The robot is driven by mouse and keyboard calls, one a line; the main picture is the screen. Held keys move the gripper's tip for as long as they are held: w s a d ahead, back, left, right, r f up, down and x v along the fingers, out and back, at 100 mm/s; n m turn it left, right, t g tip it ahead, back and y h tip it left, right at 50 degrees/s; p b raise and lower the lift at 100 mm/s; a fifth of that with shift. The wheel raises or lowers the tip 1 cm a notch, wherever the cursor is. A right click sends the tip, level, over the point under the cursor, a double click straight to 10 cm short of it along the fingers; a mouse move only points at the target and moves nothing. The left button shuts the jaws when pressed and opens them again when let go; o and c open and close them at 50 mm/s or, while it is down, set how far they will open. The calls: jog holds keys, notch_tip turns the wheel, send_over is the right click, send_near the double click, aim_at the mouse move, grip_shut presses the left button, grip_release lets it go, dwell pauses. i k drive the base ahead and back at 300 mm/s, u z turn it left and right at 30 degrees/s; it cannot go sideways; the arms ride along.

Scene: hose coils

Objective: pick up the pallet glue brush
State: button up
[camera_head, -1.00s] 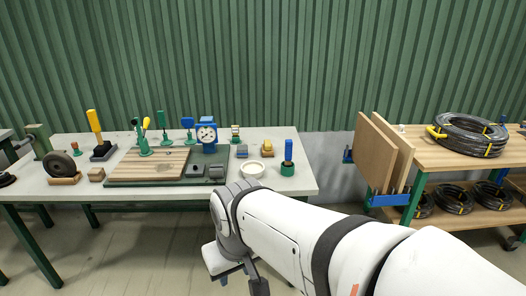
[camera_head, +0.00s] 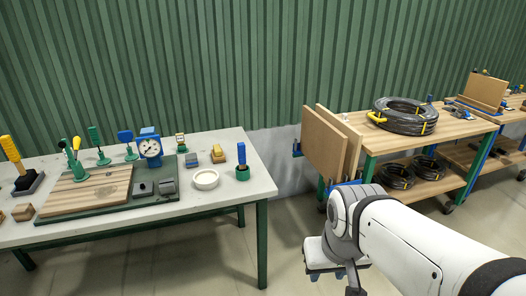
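No thing in view can be surely told as the pallet glue brush. Several upright handled tools stand on the left table. One is a blue-handled tool in a round green pot (camera_head: 242,172) near the table's right end. A yellow-handled tool (camera_head: 11,150) stands in a dark block at the far left. Green- and blue-headed tools (camera_head: 126,138) stand behind a wooden board. My gripper (camera_head: 335,274) hangs low over the floor, between the left table and the shelf bench, away from all these tools. Its fingertips are too small and partly hidden to tell open from shut.
The pale left table (camera_head: 215,215) also holds a dial gauge (camera_head: 149,148), a white bowl (camera_head: 206,180) and small blocks. Upright boards (camera_head: 322,145) stand at the end of a wooden bench (camera_head: 365,127) with hose coils (camera_head: 405,117). Bare floor lies between the table and the bench.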

aim_at(241, 146)
jog(key=i, duration=1)
jog(key=z, duration=0.05)
